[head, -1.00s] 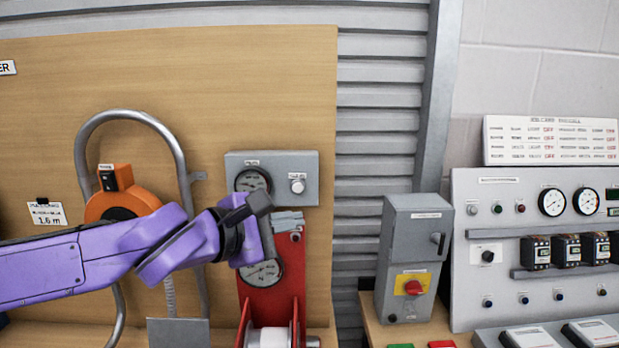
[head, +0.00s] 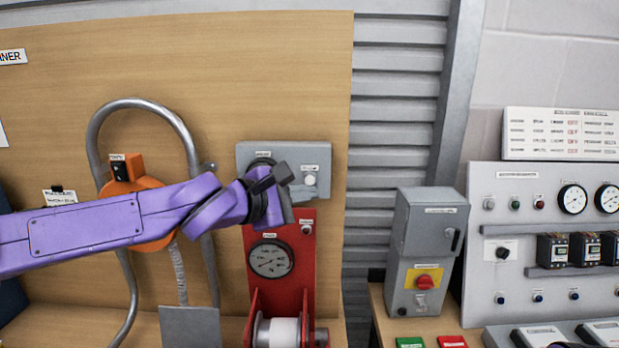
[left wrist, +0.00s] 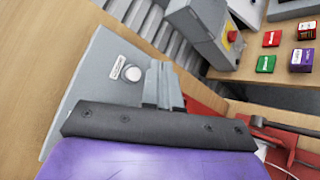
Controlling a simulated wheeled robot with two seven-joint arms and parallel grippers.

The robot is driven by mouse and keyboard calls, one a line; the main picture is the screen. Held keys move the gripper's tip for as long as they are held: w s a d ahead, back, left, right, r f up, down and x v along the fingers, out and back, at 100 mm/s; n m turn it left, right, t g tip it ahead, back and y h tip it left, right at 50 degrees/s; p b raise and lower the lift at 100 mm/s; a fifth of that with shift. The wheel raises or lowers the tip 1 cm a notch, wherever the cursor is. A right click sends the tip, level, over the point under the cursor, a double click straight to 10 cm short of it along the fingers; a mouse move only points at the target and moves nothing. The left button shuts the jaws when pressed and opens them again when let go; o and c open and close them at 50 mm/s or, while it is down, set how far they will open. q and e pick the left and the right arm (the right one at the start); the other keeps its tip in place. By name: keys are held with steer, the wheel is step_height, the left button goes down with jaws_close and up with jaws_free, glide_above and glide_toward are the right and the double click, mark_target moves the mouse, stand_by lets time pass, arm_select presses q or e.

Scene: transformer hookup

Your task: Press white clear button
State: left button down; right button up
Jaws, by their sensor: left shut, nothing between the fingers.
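The white clear button (head: 310,180) sits on the right part of a grey box (head: 320,156) on the wooden board. It also shows in the left wrist view (left wrist: 133,73), on the box's sloped-looking face. My left gripper (head: 286,176) is shut and empty, in front of the box, its tip just left of the button in the head view. In the left wrist view the fingers (left wrist: 162,84) lie just right of the button, with no visible contact. The gauge on the box's left half is mostly hidden behind the gripper. My right gripper is not in view.
Below the box is a red stand (head: 285,255) with a gauge and a white spool. Left is an orange reel (head: 135,195) inside a metal hoop. Right are a grey switch box (head: 428,250) and a large control panel (head: 545,215).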

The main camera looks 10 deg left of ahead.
mark_target(310, 180)
arm_select(q)
steer(key=w, duration=0.1)
steer(key=w+p, duration=0.1)
steer(key=w, duration=0.1)
steer(key=shift+w+a+f, duration=0.1)
steer(key=shift+a, duration=0.2)
steer(key=shift+p, duration=0.35)
stand_by(1.4)
steer(key=shift+w+p, duration=0.3)
steer(key=shift+w, duration=0.1)
